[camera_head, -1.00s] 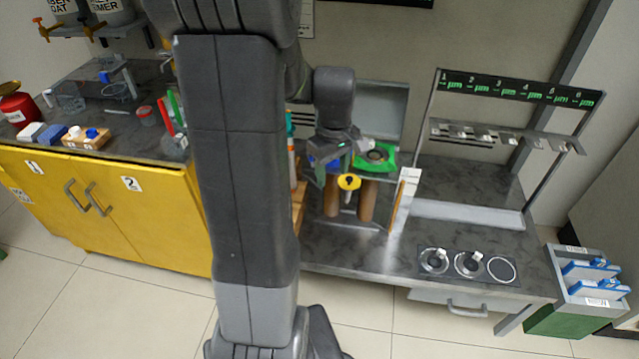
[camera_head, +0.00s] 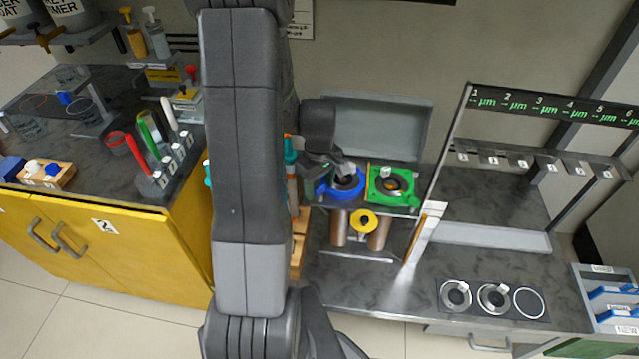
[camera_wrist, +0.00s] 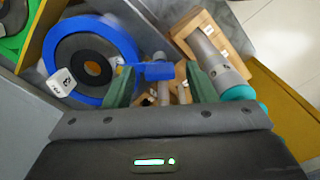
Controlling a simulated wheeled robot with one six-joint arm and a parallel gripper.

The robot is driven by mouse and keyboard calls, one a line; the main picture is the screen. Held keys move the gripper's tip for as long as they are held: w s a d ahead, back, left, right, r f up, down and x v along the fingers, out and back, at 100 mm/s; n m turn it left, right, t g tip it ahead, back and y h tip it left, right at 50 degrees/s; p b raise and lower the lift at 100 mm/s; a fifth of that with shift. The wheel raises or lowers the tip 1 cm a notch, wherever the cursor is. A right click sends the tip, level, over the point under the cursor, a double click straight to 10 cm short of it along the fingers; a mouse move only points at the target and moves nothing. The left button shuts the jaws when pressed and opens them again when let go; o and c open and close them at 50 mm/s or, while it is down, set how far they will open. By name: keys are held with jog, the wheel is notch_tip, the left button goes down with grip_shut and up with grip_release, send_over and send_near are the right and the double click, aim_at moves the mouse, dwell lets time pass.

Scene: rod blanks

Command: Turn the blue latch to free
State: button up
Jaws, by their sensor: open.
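The blue ring fixture (camera_head: 346,187) stands on the bench left of a green one (camera_head: 392,186). In the wrist view the blue ring (camera_wrist: 128,45) surrounds a grey disc with a dark centre. The blue latch (camera_wrist: 156,71) sticks out from the ring's edge as a short bar. My gripper (camera_wrist: 160,85) is open, with one dark green finger on each side of the latch's outer end. I cannot tell whether either finger touches it. In the head view my gripper (camera_head: 328,170) is at the blue fixture's left side and hides part of it.
A white marked cube (camera_wrist: 62,82) sits at the ring's edge. A wooden block (camera_wrist: 205,40) and a grey cylinder with a teal end (camera_wrist: 222,70) are close to the right finger. A yellow-topped part (camera_head: 363,222) hangs below, between brown cylinders.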

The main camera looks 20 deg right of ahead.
jog(key=c, duration=1)
jog(key=shift+m, duration=0.3)
jog(key=m+b, duration=0.1)
jog(key=m, duration=0.3)
jog(key=shift+m, duration=0.3)
jog(key=shift+m+b, duration=0.3)
jog(key=shift+m, duration=2)
jog(key=shift+w, duration=0.1)
jog(key=o, duration=1)
